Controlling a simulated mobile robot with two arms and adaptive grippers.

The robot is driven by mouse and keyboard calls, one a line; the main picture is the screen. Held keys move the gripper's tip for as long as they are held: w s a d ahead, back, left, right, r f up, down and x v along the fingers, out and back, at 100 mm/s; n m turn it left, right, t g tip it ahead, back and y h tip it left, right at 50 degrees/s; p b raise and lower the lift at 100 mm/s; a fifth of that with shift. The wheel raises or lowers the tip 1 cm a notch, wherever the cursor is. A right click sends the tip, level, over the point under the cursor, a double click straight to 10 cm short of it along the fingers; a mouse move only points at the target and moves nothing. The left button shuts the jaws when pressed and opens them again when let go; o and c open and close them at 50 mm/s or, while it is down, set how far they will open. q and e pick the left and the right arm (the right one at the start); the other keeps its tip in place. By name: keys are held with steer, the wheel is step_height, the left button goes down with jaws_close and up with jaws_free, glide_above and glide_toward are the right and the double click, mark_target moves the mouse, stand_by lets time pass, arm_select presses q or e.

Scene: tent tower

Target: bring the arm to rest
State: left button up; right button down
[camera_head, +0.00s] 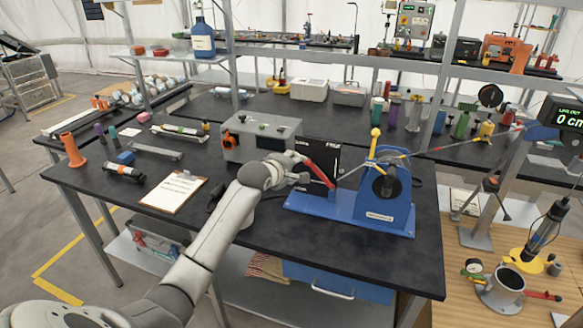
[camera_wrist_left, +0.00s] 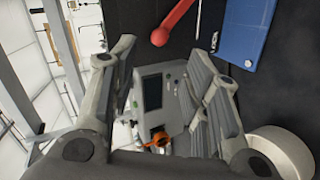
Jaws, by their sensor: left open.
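My left arm (camera_head: 215,235) reaches from the lower left over the dark workbench (camera_head: 340,245). Its left gripper (camera_head: 298,178) is above the bench, just left of a red lever (camera_head: 320,174) on a blue winch-like device (camera_head: 385,195). In the left wrist view my left gripper (camera_wrist_left: 165,62) has its fingers spread with nothing held between them. The red lever (camera_wrist_left: 172,22) and blue base (camera_wrist_left: 243,30) lie beyond the fingertips there. I cannot tell from the head view whether the gripper touches the lever. My right gripper does not show.
A grey box (camera_head: 258,135) with an orange knob stands behind the gripper. The bench front to the right of my arm is clear. A wooden table (camera_head: 470,290) stands at right.

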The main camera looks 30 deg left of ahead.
arm_select(q)
steer(key=shift+s+d+r, duration=0.1)
steer(key=shift+s+r, duration=0.15)
steer(key=shift+s, duration=0.3)
